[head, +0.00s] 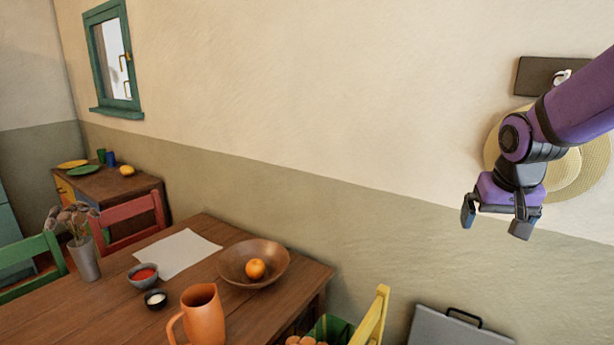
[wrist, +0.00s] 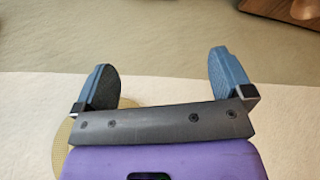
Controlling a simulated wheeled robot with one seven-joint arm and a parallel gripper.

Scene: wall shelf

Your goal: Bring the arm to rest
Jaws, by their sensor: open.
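My purple arm comes in from the right in the head view. My gripper (head: 496,222) hangs in front of the wall, over the area right of the table, with its fingers pointing down. It is open and nothing is between its fingers. In the wrist view the two blue-grey fingers (wrist: 163,80) stand wide apart with only wall showing between them. A straw hat (head: 588,165) hangs on the wall behind the arm, partly hidden by it. An edge of the hat (wrist: 62,150) also shows at the lower left of the wrist view.
A dark wall plate with a light hook (head: 538,76) is above the hat. The wooden table (head: 120,300) holds a bowl (head: 236,262) with an orange fruit, an orange jug (head: 203,315), small bowls and a vase. A yellow chair (head: 371,320) and a grey case (head: 450,328) stand below.

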